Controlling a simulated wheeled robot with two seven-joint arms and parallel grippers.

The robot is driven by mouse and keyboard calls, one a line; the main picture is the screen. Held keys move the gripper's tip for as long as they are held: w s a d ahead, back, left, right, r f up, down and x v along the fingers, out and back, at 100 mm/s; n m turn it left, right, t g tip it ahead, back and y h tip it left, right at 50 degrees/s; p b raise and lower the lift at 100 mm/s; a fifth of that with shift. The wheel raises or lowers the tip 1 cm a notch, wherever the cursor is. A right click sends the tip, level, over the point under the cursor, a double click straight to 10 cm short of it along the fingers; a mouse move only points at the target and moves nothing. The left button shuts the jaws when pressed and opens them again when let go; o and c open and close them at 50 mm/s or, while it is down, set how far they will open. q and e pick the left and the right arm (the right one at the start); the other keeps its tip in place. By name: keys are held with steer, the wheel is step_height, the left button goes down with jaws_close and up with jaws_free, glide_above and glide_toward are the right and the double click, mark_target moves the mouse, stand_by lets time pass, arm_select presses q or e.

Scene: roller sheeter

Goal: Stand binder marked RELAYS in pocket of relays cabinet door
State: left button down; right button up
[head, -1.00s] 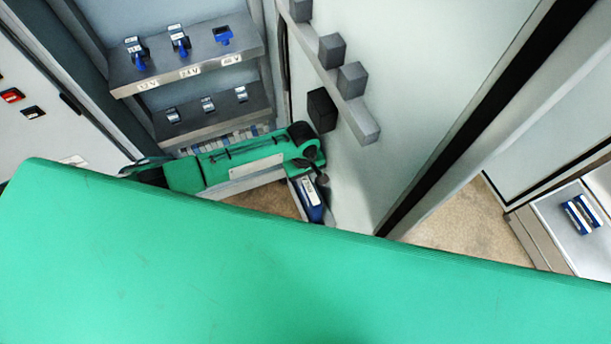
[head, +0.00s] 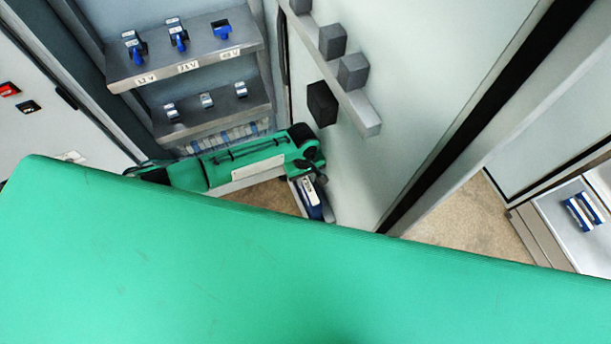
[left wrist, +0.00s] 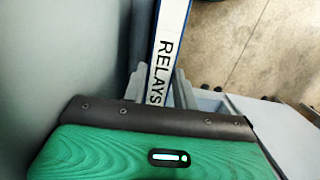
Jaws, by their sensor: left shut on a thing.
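The binder marked RELAYS (left wrist: 170,45) is white with a blue edge, and its label reads along the spine in the left wrist view. In the head view it shows as a small white and blue piece (head: 313,200) low beside the cabinet door (head: 400,100). My left gripper (head: 312,174) is shut on the binder; its grey fingers (left wrist: 160,90) lie on either side of the spine in the left wrist view. A pocket on the door cannot be clearly made out; the area below the gripper is partly hidden. My right gripper is not in view.
A cabinet with two grey shelves of switches (head: 185,55) stands at the left of the door. A rail with dark blocks (head: 340,75) juts from the door above my left arm. At far right, blue and white objects (head: 581,212) lie on a pale surface.

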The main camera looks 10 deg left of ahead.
arm_select(q)
steer(key=shift+f, duration=0.2)
steer(key=c, duration=1)
jaws_free()
steer(key=r, duration=0.4)
steer(key=r+b, duration=0.1)
steer(key=r, duration=0.4)
steer(key=w+a+r+b, duration=0.1)
steer(key=r, duration=0.3)
steer(key=shift+r, duration=0.4)
steer(key=shift+d, duration=0.1)
